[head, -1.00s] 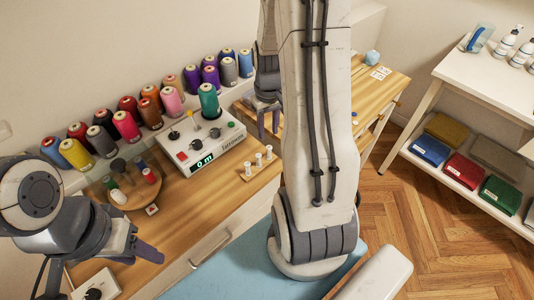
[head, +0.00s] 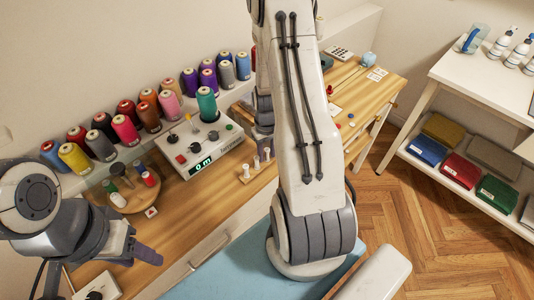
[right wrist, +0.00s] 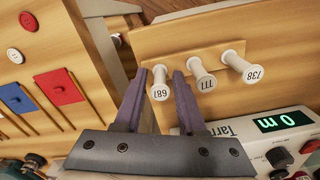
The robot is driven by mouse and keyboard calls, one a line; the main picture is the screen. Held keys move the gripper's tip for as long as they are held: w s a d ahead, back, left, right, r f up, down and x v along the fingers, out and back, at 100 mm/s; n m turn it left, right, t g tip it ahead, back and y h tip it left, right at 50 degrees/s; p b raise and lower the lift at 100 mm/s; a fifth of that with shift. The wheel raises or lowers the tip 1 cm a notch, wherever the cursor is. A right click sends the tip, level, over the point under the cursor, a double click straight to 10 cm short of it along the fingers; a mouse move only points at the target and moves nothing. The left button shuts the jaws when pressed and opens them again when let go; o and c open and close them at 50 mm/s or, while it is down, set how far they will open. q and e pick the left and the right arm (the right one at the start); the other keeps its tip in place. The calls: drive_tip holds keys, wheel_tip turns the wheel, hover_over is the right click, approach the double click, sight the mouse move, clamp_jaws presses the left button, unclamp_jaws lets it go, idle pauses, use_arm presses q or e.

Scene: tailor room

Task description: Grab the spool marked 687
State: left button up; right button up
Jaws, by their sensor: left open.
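The white spool marked 687 (right wrist: 160,86) stands on a small wooden holder, at the left of a row of three in the right wrist view. The middle spool, its number hard to read, (right wrist: 202,74) and the spool marked 738 (right wrist: 242,66) are beside it. My right gripper (right wrist: 163,76) is open, with its two purple fingers on either side of spool 687 in the picture. Contact cannot be told. In the head view my right arm partly hides my right gripper (head: 263,136), close by the spools. My left gripper (head: 146,256) is open and empty over the table's front left.
A control box with a green display (head: 202,160) stands beside the spool holder (head: 256,172). Several coloured thread cones (head: 126,130) line the wall. A round wooden stand with small spools (head: 137,196) is at the left. A white shelf (head: 478,100) stands at the right.

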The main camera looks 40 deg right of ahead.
clamp_jaws()
drive_tip(key=shift+r, duration=0.1)
